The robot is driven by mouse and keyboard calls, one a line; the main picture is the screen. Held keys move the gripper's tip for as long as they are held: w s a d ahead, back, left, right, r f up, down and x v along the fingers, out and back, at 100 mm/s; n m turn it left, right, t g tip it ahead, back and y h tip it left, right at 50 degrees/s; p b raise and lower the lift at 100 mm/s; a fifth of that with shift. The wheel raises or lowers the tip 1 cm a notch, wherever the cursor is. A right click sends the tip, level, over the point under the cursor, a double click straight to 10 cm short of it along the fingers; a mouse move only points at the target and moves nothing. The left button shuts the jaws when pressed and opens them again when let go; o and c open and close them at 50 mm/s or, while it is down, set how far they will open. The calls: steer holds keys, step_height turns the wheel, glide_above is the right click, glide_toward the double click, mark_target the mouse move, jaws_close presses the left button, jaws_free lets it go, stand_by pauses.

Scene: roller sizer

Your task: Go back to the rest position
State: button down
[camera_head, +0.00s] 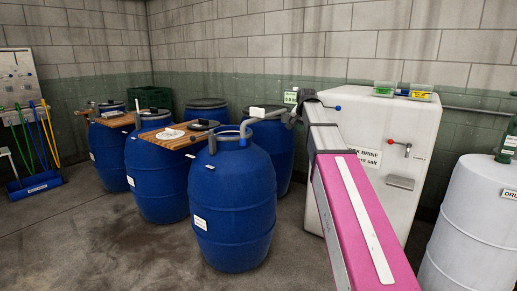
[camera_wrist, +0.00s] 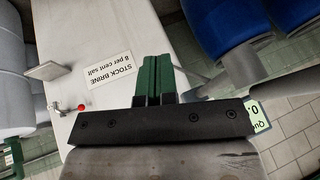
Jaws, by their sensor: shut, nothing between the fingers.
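My gripper (camera_wrist: 152,78) shows in the wrist view as two green fingers side by side, shut with nothing between them. It is in front of the white stock brine tank (camera_wrist: 110,30), whose label (camera_wrist: 122,63) appears upside down. In the head view my pink and grey arm reaches up from the lower right across the front of the same tank (camera_head: 350,115). Its far end is near the blue barrels, and I cannot make out the fingers there.
Several blue barrels (camera_head: 233,205) stand at the left and centre, some bearing wooden boards (camera_head: 176,134). A white drum (camera_head: 472,225) stands at the right. The tank has a red-knobbed tap (camera_head: 390,141) and small tubs (camera_head: 415,92) on top. Open floor (camera_head: 100,240) lies front left.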

steer(key=s+f+n+g, duration=0.2)
steer(key=s+f, duration=0.9)
steer(key=f, duration=0.3)
steer(key=s+f+n+g, duration=0.2)
steer(key=s+f, duration=0.9)
steer(key=f, duration=0.4)
steer(key=s+f+n+g, duration=0.2)
steer(key=s+f, duration=0.9)
steer(key=f, duration=0.3)
steer(key=shift+s+a+f+n+g, duration=0.15)
steer(key=shift+a+n+g, duration=0.05)
steer(key=shift+n+g, duration=0.1)
